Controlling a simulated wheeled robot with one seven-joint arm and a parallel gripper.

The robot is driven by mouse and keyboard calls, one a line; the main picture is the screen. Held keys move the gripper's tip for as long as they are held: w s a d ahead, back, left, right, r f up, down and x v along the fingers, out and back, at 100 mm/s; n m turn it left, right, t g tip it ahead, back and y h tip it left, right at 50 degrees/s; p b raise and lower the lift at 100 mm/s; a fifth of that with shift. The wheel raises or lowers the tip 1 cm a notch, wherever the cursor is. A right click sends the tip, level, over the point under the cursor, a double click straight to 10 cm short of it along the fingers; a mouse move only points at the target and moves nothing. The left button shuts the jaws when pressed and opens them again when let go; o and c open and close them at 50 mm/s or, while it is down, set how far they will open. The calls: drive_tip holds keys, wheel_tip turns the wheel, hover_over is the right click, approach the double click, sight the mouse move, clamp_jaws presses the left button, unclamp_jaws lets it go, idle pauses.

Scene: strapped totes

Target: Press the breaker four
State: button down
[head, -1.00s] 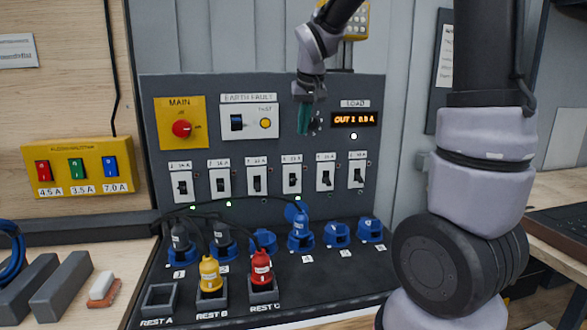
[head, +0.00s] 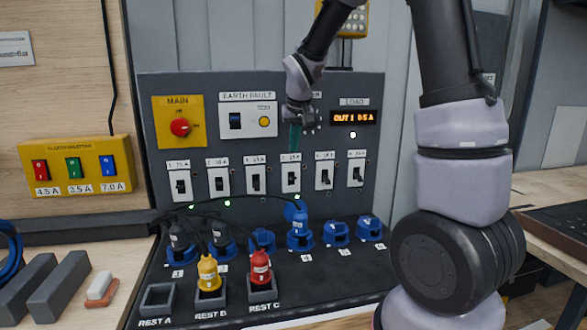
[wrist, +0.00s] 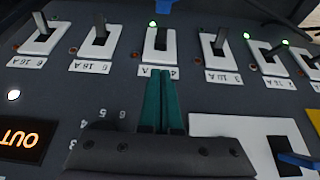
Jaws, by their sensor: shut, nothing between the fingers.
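Breaker four (head: 291,178) is a dark lever in a white plate, fourth from the left in the row on the grey panel. It also shows in the wrist view (wrist: 158,42), upside down, with a lit green lamp beside it. My gripper (head: 295,149) is shut and empty, its green fingers pointing down just above breaker four's label. In the wrist view the closed fingertips (wrist: 160,74) overlap that label, in line with the lever. I cannot tell whether they touch the panel; the lever itself is not covered.
Breaker three (head: 255,180) and breaker five (head: 324,178) flank it closely. The earth fault unit (head: 248,122) and load display (head: 354,118) sit above. Below are blue sockets (head: 337,233), some with plugs and cables, and resting yellow (head: 208,272) and red (head: 260,267) plugs.

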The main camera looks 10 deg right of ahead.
sight(293, 154)
drive_tip(key=x, duration=0.4)
drive_tip(key=f, duration=0.1)
drive_tip(key=s+f, duration=0.1)
drive_tip(key=f, duration=0.1)
drive_tip(key=shift+f, duration=0.15)
drive_tip(key=shift+s+f, duration=0.15)
drive_tip(key=shift+f, duration=0.25)
drive_tip(key=shift+s+f, duration=0.25)
drive_tip(key=shift+s, duration=0.05)
drive_tip(key=shift+s+f, duration=0.2)
drive_tip(key=shift+s, duration=0.05)
drive_tip(key=shift+s+f, duration=0.45)
drive_tip(key=shift+f, duration=0.25)
drive_tip(key=shift+r, duration=0.1)
drive_tip(key=shift+r, duration=0.75)
